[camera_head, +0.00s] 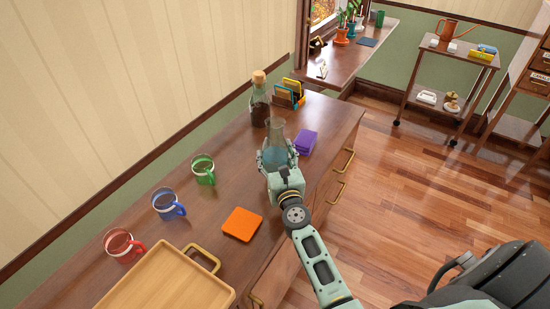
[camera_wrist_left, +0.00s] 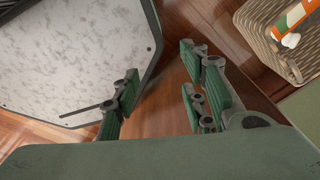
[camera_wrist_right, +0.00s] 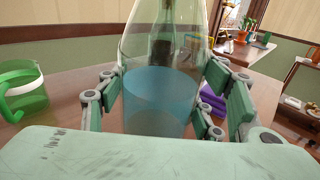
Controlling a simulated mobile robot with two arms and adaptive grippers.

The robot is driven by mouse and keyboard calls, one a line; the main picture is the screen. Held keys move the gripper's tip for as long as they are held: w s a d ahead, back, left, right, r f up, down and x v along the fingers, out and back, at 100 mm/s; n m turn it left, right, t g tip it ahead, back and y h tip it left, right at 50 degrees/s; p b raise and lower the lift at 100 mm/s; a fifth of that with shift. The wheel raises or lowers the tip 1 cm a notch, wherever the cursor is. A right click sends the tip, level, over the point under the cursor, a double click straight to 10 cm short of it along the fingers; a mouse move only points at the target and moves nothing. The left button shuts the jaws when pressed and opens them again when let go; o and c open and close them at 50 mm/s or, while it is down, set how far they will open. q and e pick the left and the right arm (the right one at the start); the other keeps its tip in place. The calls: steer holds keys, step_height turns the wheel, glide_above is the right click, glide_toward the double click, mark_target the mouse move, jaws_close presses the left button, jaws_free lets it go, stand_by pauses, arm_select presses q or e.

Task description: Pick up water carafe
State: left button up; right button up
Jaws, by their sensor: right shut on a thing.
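The water carafe (camera_head: 276,141) is clear glass with a narrow neck and bluish water in its lower part. It stands upright near the far end of the wooden sideboard (camera_head: 225,195). My right gripper (camera_head: 275,160) is shut on the carafe, with its fingers on both sides of the body. In the right wrist view the carafe (camera_wrist_right: 160,95) fills the space between the fingers. I cannot tell whether its base touches the sideboard. My left gripper (camera_wrist_left: 160,105) shows only in the left wrist view, with its fingers apart and nothing between them.
A corked bottle (camera_head: 259,105) stands just behind the carafe. A purple stack (camera_head: 306,141) lies to its right, with a card holder (camera_head: 288,95) behind. Green (camera_head: 204,170), blue (camera_head: 167,204) and red (camera_head: 121,245) mugs, an orange coaster (camera_head: 242,224) and a wooden tray (camera_head: 165,285) are nearer.

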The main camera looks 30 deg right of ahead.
steer(key=d+r+p, duration=0.4)
steer(key=d+r, duration=0.4)
steer(key=d, duration=0.3)
steer(key=shift+w+d+p, duration=0.4)
